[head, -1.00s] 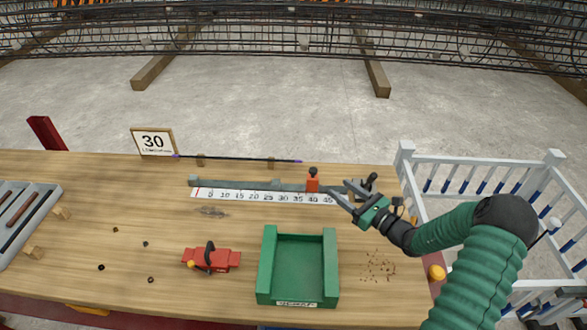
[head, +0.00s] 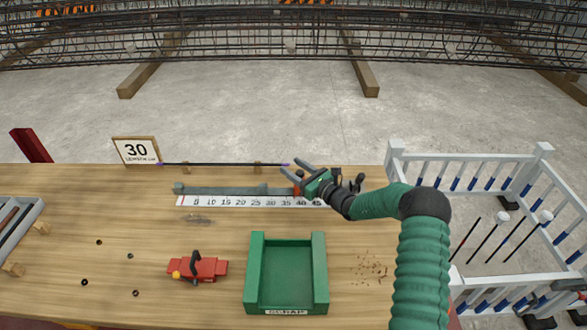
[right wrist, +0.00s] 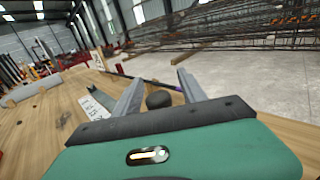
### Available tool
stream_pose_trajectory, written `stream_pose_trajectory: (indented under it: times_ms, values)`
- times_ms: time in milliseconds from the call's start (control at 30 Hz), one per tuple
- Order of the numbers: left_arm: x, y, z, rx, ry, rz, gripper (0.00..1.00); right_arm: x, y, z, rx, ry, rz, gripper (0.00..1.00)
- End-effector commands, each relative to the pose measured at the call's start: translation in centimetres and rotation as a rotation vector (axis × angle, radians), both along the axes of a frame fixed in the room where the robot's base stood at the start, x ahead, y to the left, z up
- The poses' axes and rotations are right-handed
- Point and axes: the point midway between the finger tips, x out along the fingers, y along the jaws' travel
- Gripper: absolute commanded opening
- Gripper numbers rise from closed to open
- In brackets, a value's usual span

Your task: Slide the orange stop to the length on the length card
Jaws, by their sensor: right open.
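The length card (head: 136,151) reads 30 and stands at the back left of the bench. The measuring rail (head: 222,190) lies behind a white number scale (head: 240,202). The orange stop (head: 297,191) is mostly hidden by my right gripper, around the 40 mark. My right gripper (head: 290,168) is open, above the rail's right part at the stop. In the right wrist view a black knob (right wrist: 158,99), which looks like the stop's top, shows between the open fingers (right wrist: 158,90). I cannot tell whether they touch it. My left gripper is not in view.
A thin dark bar (head: 220,164) lies behind the rail. A green scrap tray (head: 286,305), a red tool (head: 205,268) and small dark bits are in front. White railings (head: 470,162) stand at the right.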

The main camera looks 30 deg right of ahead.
Motion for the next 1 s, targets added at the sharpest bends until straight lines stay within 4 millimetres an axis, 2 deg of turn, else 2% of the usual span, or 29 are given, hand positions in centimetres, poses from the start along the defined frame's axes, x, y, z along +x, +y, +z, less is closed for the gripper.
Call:
stream_pose_trajectory:
  times_ms: [233,600,1000]
  values:
    - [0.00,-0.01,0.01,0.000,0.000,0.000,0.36,0.18,0.21,0.09,-0.001,0.000,0.000,0.49]
    - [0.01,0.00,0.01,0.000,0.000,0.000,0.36,0.13,0.10,-0.01,0.001,0.000,0.001,0.01]
    - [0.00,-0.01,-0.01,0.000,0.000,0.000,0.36,0.14,0.07,-0.13,0.001,0.002,0.000,0.00]
